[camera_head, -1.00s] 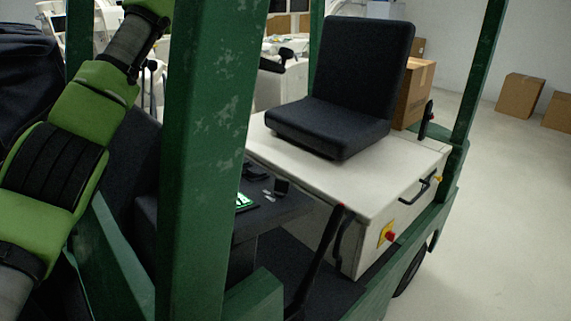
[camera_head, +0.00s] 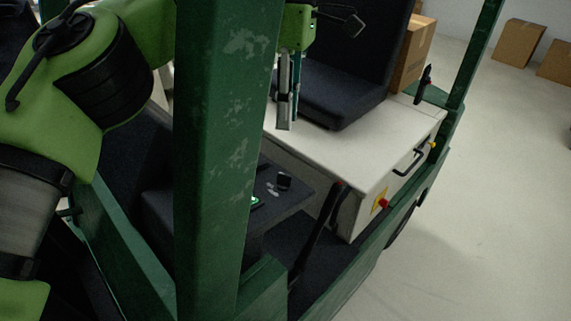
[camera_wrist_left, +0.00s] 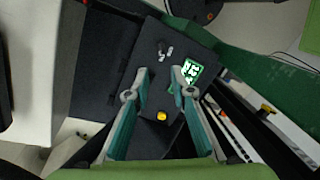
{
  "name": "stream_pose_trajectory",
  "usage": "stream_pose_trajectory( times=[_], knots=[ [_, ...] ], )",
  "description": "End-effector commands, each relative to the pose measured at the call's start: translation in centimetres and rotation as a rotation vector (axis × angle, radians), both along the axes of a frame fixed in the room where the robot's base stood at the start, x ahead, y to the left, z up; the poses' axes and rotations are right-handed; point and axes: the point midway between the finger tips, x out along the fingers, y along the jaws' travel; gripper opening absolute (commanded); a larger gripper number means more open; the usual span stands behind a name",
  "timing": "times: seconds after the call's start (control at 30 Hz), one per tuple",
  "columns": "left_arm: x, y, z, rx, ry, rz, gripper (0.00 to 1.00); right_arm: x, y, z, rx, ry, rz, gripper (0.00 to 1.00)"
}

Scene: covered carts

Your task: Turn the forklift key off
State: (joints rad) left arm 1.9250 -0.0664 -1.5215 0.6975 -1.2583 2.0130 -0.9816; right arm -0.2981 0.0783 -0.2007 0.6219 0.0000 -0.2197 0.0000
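The forklift's dark dashboard (camera_head: 290,205) shows behind the green post, and also in the left wrist view (camera_wrist_left: 150,85). On it sits a small silver key-like piece (camera_head: 272,190), seen in the wrist view (camera_wrist_left: 166,52) near the panel's far end. Its exact turn angle is too small to tell. My left gripper (camera_head: 285,122) hangs above the dashboard, in front of the seat, fingers down. In the wrist view its two fingers (camera_wrist_left: 161,80) are apart with nothing between them, and the key piece lies beyond the tips. My right gripper does not show.
The green post (camera_head: 215,150) stands close in front and hides part of the dashboard. A lit green display (camera_wrist_left: 191,70) and a yellow knob (camera_wrist_left: 162,115) are on the panel. A black lever (camera_head: 318,235) rises beside it. The black seat (camera_head: 340,85) stands behind.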

Motion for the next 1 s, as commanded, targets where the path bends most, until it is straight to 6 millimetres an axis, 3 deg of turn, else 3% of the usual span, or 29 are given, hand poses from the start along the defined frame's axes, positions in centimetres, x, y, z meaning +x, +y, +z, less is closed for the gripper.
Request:
stream_pose_trajectory(
  times=[0.27, 0.6, 0.8, 1.0],
  knots=[
    [-0.9, 0.2, -5.0, -0.008, 0.005, -0.004, 0.22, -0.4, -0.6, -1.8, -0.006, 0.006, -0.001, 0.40],
    [-2.0, 0.4, -10.5, -0.007, 0.003, -0.004, 0.22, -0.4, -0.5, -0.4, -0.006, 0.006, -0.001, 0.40],
    [-2.2, 0.5, -12.5, -0.008, 0.001, -0.003, 0.22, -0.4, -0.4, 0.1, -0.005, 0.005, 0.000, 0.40],
    [-2.3, 0.5, -12.9, -0.009, 0.000, -0.002, 0.22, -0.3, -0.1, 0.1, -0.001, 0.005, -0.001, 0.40]
  ],
)
